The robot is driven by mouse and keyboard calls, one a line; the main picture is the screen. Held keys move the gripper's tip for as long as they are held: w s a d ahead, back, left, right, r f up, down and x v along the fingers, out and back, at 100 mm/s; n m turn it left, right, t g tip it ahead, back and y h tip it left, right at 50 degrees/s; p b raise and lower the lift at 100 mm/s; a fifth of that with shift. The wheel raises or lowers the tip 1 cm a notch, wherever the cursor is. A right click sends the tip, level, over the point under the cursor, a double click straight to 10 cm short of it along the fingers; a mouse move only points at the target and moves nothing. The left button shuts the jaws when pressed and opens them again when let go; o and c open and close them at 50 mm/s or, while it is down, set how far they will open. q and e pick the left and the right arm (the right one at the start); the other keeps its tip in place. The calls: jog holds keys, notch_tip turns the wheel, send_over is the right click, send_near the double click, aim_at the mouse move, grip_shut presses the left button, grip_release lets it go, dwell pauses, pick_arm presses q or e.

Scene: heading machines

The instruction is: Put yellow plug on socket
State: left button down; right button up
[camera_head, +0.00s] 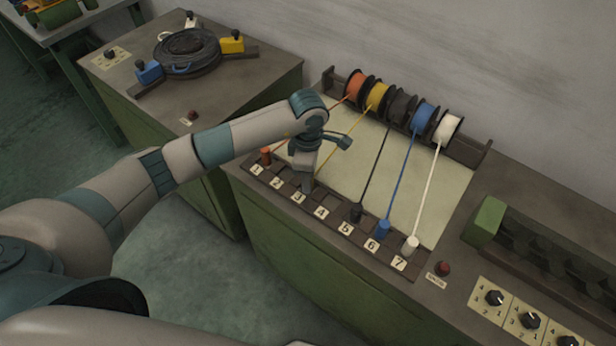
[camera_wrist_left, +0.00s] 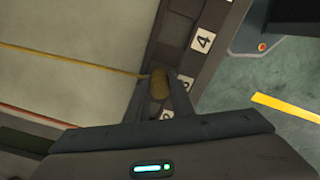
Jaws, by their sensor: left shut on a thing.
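The yellow plug (camera_wrist_left: 160,84) sits between the fingers of my left gripper (camera_wrist_left: 162,98), with its yellow cord running left in the wrist view. My left gripper (camera_head: 307,186) points down over the numbered socket strip (camera_head: 331,203), close to label 3 (camera_head: 298,197). It hides the yellow plug in the head view. I cannot tell whether the plug is seated in a socket or just above it. The yellow cord (camera_head: 353,130) leads back to the yellow spool (camera_head: 376,96). My right gripper is not in view.
An orange plug (camera_head: 265,155) stands by label 1. Black (camera_head: 356,212), blue (camera_head: 382,230) and white (camera_head: 411,245) plugs stand by labels 5, 6 and 7, with cords running to the spools. A red button (camera_head: 443,268) lies right of the strip.

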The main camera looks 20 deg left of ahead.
pick_arm(q)
jog(key=shift+f, duration=0.15)
jog(key=c, duration=1.5)
grip_release()
jog(key=shift+c, duration=0.2)
jog(key=shift+r, duration=0.5)
notch_tip(320, 180, up, 10)
jog(key=b, duration=0.4)
jog(key=shift+r+b, duration=0.1)
jog(key=shift+b, duration=0.3)
jog(key=shift+r, duration=0.6)
